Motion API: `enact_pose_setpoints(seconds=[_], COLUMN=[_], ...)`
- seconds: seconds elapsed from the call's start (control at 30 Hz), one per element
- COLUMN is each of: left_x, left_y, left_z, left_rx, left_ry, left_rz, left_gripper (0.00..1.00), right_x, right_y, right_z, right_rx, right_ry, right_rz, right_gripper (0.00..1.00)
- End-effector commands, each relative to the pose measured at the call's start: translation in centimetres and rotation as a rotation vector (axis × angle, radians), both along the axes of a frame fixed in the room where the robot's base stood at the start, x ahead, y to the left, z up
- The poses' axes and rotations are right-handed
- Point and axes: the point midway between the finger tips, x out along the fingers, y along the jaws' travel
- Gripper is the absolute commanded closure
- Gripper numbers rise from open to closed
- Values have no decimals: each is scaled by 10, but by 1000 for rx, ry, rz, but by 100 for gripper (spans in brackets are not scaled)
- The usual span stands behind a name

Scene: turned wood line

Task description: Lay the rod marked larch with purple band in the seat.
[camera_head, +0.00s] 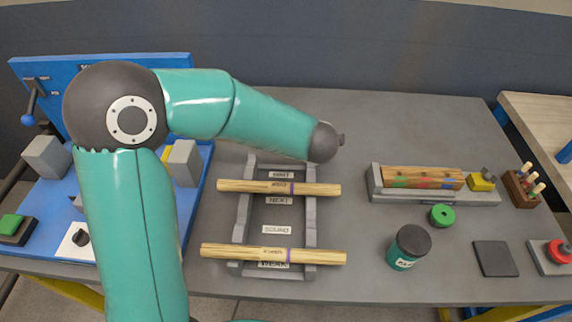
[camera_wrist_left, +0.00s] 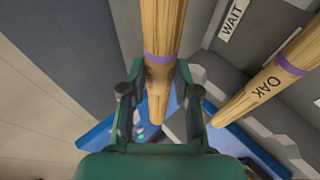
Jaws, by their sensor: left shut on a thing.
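My left gripper (camera_wrist_left: 160,90) is shut on a pale wooden rod (camera_wrist_left: 162,30) with a purple band, seen in the left wrist view. A dark mark sits below the band, but I cannot read the word. In the head view my left arm hides this rod and the gripper's jaws. A second purple-banded rod, marked OAK (camera_wrist_left: 265,86), lies apart to the right. The grey blocks (camera_head: 184,163) on the blue bench fixture (camera_head: 120,66) may form the seat; I cannot tell. My right gripper is not in view.
A grey labelled rack (camera_head: 310,222) carries two purple-banded rods, an upper one (camera_head: 250,187) and a lower one (camera_head: 225,252). To the right stand a grey holder (camera_head: 440,197) with a wooden bar, a green ring (camera_head: 442,216), a dark-lidded jar (camera_head: 408,247) and a dark pad (camera_head: 495,258).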

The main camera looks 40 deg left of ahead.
Motion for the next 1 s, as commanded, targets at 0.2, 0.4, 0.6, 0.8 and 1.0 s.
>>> enact_pose_setpoints(seconds=[0.2, 0.4, 0.6, 0.8, 1.0], left_x=[0, 0, 0, 0, 0], left_y=[0, 1, 0, 0, 0], left_z=[-38, -52, -80, -85, -85], left_rx=[1, 1, 1, 0, -1], left_ry=[1, 1, 2, -2, -1], left_rz=[-1, 0, -1, 0, 0], left_gripper=[100, 100, 100, 100, 59], right_x=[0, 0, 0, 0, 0], right_y=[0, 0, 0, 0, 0], right_z=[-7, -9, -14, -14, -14], right_rx=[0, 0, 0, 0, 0], right_ry=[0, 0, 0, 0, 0], right_rz=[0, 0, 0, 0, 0], right_gripper=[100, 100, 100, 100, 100])
